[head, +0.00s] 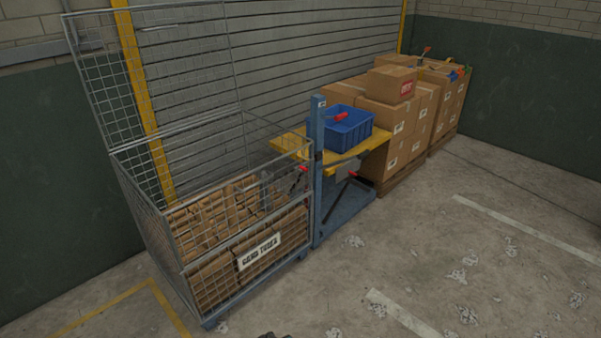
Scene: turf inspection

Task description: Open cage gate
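The wire mesh cage (183,262) stands on the floor at left centre, on a blue base. It holds brown cardboard pieces (225,215). A white sign with dark letters (259,251) hangs on the lower front mesh. A tall mesh panel (160,75) stands upright above the cage's back edge, leaning slightly. The front's lower half is closed by mesh; whether its upper part is a separate gate, and any latch, is too small to tell. My gripper is not identifiable in view; only a small dark shape shows at the bottom edge.
A blue stand (317,175) with red-tipped handles is right beside the cage. Behind it, a yellow table (372,140) bears a blue crate (345,132). Stacked cartons (412,115) stand farther back. A shutter wall (290,50) is behind.

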